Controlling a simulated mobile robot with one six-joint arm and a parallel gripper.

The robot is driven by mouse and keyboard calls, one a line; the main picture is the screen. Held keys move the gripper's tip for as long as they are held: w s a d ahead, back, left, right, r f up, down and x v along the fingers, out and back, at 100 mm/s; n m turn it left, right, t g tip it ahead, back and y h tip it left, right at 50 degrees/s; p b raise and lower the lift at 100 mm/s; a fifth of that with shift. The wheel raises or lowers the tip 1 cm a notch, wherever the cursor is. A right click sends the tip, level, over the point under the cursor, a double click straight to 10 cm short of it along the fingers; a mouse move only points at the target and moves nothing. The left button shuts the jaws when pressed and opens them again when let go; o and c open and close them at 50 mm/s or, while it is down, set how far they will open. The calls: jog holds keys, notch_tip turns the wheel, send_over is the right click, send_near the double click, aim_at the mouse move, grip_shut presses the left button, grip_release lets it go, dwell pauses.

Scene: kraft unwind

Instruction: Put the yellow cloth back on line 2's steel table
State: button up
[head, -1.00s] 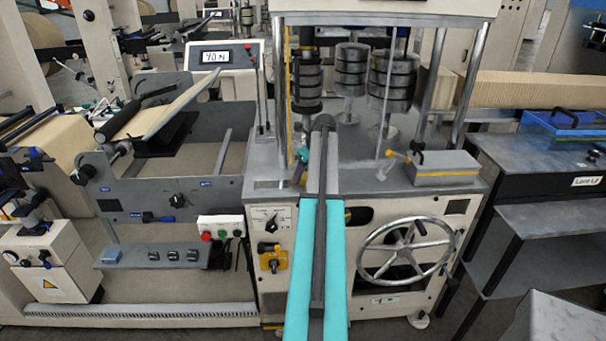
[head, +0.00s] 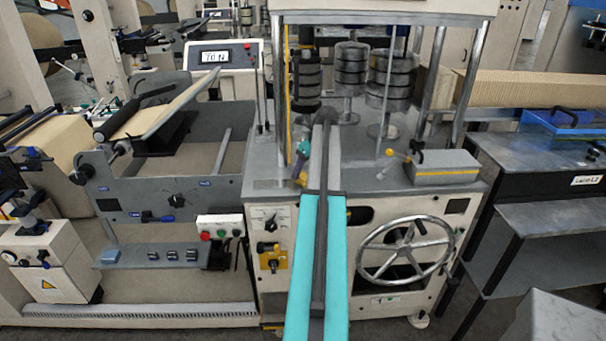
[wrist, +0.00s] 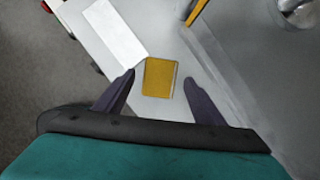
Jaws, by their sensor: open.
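The yellow cloth (wrist: 159,77) is a small folded square lying on a grey metal surface in the wrist view. My gripper (wrist: 159,84) is open, with one dark finger to the left of the cloth and one to the right, both apart from it. How high the fingers are above the surface I cannot tell. In the head view my gripper (head: 300,172) is over the left part of the machine's grey deck, and I cannot make out the cloth there. The steel table (head: 516,150) with a partly legible line label stands at the right.
A blue tray (head: 572,122) sits on the steel table. A grey box with a yellow stripe (head: 446,168) lies on the deck's right side. Stacked round weights (head: 352,66) and upright posts stand behind my arm. A handwheel (head: 406,250) is on the machine's front.

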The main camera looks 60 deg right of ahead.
jog(key=b+v, duration=0.2)
jog(key=v, duration=0.7)
jog(key=shift+r, duration=0.3)
jog(key=shift+s+a+f, duration=0.1)
jog(key=shift+s, duration=0.05)
dwell(0.6)
